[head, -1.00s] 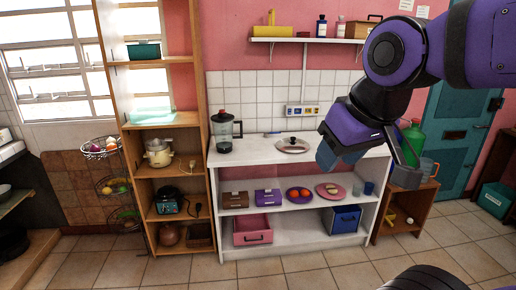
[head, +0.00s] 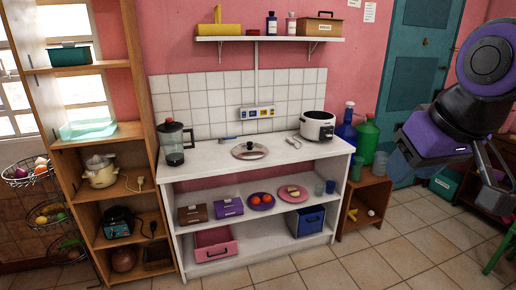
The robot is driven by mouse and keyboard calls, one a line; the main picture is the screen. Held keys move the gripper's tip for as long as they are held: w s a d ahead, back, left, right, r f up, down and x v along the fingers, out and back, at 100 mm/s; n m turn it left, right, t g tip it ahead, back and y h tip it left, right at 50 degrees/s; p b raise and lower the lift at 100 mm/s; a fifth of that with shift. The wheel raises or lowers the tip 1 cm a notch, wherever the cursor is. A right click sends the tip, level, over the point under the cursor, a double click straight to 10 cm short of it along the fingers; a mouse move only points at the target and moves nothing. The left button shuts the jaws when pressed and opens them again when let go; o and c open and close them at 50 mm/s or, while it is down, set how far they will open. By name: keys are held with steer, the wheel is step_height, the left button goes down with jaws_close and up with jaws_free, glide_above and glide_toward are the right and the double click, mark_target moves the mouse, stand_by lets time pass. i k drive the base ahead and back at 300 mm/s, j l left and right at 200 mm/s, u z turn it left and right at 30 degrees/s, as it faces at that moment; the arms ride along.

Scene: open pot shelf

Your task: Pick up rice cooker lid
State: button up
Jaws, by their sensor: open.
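The rice cooker lid (head: 249,151), a round lid with a dark knob, lies flat on the white counter (head: 212,160). The rice cooker (head: 317,126), white with a dark front panel, stands to its right on the same counter. My gripper (head: 462,172) is at the far right of the view, open, with nothing seen between its fingers. It is well apart from the lid and nearer to me than the counter. The arm above it hides part of the right side of the room.
A blender (head: 175,144) stands at the counter's left end. A wall shelf (head: 268,39) with several items hangs above. A tall wooden shelf (head: 143,100) stands at the left, and a low wooden stand (head: 369,200) at the right. The tiled floor in front is clear.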

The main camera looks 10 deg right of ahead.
mark_target(249, 150)
steer(key=i+l, duration=0.3)
steer(key=i, duration=0.25)
steer(key=i+l+u, duration=0.1)
steer(key=i+l, duration=0.15)
steer(key=i, duration=0.35)
steer(key=i+l, duration=0.3)
steer(key=i, duration=0.25)
steer(key=i+l+u, duration=0.1)
steer(key=i+l, duration=0.25)
steer(key=i, duration=0.2)
steer(key=i+l, duration=0.35)
steer(key=i, duration=0.2)
steer(key=u, duration=0.05)
